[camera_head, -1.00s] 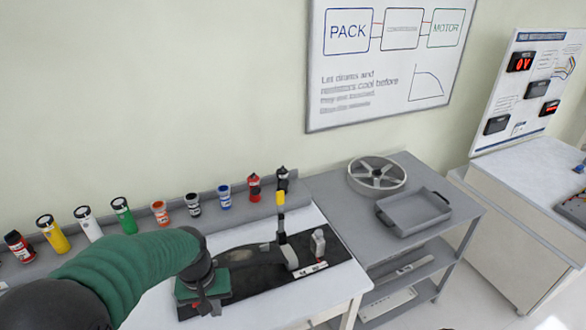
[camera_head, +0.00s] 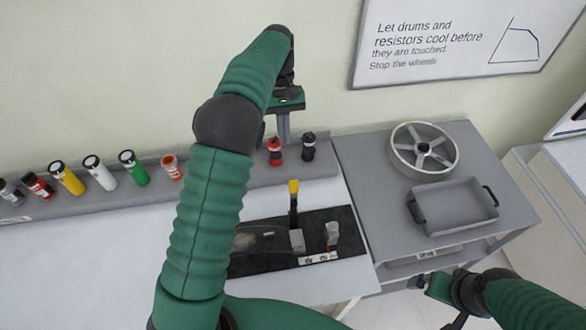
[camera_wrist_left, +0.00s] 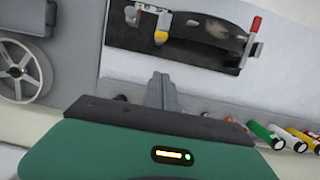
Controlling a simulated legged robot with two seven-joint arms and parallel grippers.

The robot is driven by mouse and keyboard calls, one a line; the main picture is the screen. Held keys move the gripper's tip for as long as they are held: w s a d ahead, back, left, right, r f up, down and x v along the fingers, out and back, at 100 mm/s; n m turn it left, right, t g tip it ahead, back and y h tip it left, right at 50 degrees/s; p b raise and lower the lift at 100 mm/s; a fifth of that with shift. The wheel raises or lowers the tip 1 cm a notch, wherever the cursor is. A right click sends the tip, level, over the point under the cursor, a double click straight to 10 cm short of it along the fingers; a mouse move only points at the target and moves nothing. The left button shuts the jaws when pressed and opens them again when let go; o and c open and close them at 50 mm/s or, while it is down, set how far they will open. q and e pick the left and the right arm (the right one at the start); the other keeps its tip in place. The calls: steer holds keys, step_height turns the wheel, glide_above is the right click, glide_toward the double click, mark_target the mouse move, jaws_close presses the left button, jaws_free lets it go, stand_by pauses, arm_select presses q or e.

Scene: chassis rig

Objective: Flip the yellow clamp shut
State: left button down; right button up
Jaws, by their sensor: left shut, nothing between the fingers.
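The yellow clamp handle (camera_head: 293,187) stands upright, yellow tip at the top, on a black base plate (camera_head: 345,240) on the white bench. In the left wrist view the yellow tip (camera_wrist_left: 161,37) shows near the top, by a grey bracket. My left gripper (camera_head: 284,135) is shut and empty, fingers pointing down, behind and above the yellow handle and apart from it. Its shut fingers (camera_wrist_left: 161,82) also show in the left wrist view. My right gripper (camera_head: 424,281) is low at the right, away from the clamp; its jaws are too small to read.
A red-handled clamp (camera_wrist_left: 254,26) stands at the plate's other end, hidden by my left arm in the head view. Several coloured cylinders (camera_head: 134,168) line the back ledge. A grey side table holds a spoked drum (camera_head: 424,148) and a tray (camera_head: 455,228).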

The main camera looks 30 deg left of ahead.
arm_select(q)
steer(key=s+d+f+p, duration=0.2)
steer(key=f, duration=0.3)
steer(key=s+d+f+p, duration=0.1)
steer(key=d+f+p, duration=0.1)
steer(key=f, duration=0.3)
steer(key=shift+s+f+p, duration=0.3)
steer(key=shift+s+p, duration=0.05)
steer(key=shift+p, duration=0.1)
arm_select(e)
steer(key=r, duration=0.2)
steer(key=w+r, duration=0.1)
steer(key=r, duration=0.1)
steer(key=shift+w+d+r, duration=0.15)
steer(key=shift+r, duration=0.1)
